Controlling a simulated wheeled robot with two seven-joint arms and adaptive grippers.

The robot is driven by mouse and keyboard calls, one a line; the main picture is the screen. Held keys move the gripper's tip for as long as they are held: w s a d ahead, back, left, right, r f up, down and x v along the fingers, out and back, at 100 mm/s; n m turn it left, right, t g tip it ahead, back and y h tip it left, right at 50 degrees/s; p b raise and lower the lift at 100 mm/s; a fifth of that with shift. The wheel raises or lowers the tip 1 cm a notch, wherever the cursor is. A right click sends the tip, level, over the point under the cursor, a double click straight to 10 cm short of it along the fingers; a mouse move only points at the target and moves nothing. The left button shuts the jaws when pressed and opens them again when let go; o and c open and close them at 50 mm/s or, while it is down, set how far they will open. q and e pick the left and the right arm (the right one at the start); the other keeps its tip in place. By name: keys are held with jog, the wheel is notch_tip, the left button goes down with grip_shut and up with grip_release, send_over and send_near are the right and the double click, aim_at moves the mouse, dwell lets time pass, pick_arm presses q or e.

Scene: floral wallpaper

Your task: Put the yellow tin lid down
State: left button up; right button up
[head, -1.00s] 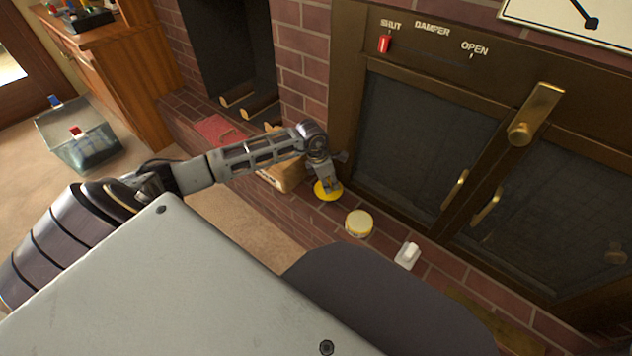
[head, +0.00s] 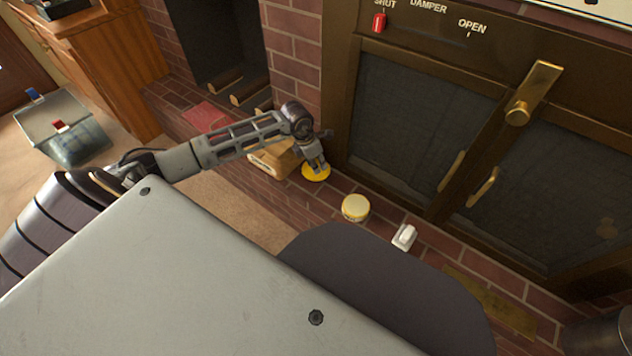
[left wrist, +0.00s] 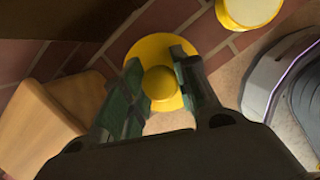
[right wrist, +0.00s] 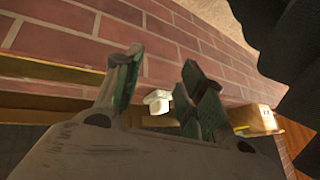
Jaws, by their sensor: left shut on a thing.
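The yellow tin lid (head: 316,175) is a round yellow disc with a knob. My left gripper (head: 317,165) is shut on its knob, with the lid over the brick hearth. In the left wrist view the knob (left wrist: 160,83) sits between the two fingers. I cannot tell whether the lid touches the bricks. A round yellow tin (head: 355,208) with a pale top stands on the hearth to the right of the lid. It also shows in the left wrist view (left wrist: 250,10). My right gripper (right wrist: 160,80) is open and empty in the right wrist view; it is hidden in the head view.
A wooden box (head: 270,163) is left of the lid on the hearth. A small white object (head: 404,237) lies right of the tin. The brass-framed fireplace doors (head: 425,110) rise behind. Bare brick (head: 338,186) shows between lid and tin.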

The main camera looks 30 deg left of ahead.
pick_arm(q)
jog(key=shift+f, duration=0.15)
pick_arm(e)
jog(key=shift+a, duration=0.1)
pick_arm(q)
jog(key=shift+f, duration=0.2)
notch_tip(320, 180, down, 3)
jog(key=shift+r+b, duration=0.1)
jog(key=shift+b, duration=0.65)
jog(key=shift+f, duration=0.8)
pick_arm(e)
jog(key=shift+a+f+t, duration=0.15)
jog(key=shift+f+t, duration=0.15)
jog(key=shift+f, duration=1.25)
pick_arm(q)
jog(key=shift+f+b, duration=1.25)
jog(key=shift+f, duration=1.25)
pick_arm(e)
jog(key=shift+w+a+f+y, duration=0.1)
jog(key=shift+f+y, duration=0.1)
jog(key=shift+f, duration=0.3)
jog(key=shift+w+a+f+y, duration=0.1)
jog(key=shift+f+y, duration=0.1)
jog(key=shift+f, duration=0.25)
pick_arm(q)
jog(key=o, duration=0.9)
jog(key=shift+f, duration=0.1)
jog(key=shift+o, duration=0.2)
